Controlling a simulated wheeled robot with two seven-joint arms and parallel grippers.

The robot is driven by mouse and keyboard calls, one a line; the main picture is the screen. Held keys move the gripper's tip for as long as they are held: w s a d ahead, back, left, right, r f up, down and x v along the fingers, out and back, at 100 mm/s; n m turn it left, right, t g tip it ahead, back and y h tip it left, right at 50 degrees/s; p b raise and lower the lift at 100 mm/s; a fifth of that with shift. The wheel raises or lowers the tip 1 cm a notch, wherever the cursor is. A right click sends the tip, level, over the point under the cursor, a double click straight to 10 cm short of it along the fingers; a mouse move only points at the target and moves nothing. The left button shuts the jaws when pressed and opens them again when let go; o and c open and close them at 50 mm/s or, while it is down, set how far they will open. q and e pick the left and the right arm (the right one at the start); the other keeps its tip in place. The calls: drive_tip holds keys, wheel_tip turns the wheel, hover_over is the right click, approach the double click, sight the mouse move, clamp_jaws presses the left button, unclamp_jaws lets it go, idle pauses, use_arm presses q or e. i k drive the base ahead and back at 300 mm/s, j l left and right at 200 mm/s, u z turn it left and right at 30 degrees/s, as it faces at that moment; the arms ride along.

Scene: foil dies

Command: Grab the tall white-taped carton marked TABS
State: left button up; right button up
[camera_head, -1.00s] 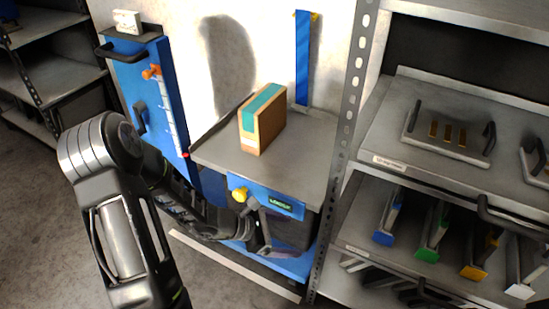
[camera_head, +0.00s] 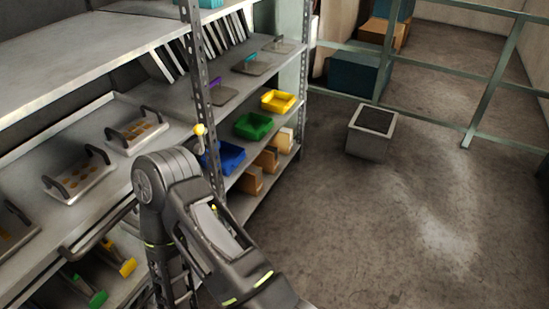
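I cannot make out a tall white-taped carton marked TABS in the head view. Several small brown cartons stand on the lower shelf near its right end, among them a near one (camera_head: 250,181), a middle one (camera_head: 267,160) and a far one (camera_head: 284,140). Their tape and any lettering are too small to read, and the bins above partly hide them. One of my arms crosses the lower middle of the view, its elbow in front of the shelving. Neither gripper's fingers show.
Blue (camera_head: 230,156), green (camera_head: 253,126) and yellow (camera_head: 278,101) bins sit on the shelf above the cartons. A grey box (camera_head: 371,132) stands on the floor. Green metal rails (camera_head: 430,118) cross behind it. Open floor (camera_head: 400,235) fills the right side.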

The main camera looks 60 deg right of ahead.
sight(284, 138)
drive_tip(key=k+l+z, duration=0.2)
drive_tip(key=l, duration=0.6)
drive_tip(key=k+l+z, duration=0.2)
drive_tip(key=l, duration=0.6)
drive_tip(key=k+l+z, duration=0.2)
drive_tip(key=l, duration=0.65)
drive_tip(key=k+l+z, duration=0.15)
drive_tip(key=l, duration=0.75)
drive_tip(key=k+l+z, duration=0.2)
drive_tip(key=l, duration=0.65)
drive_tip(key=i, duration=0.1)
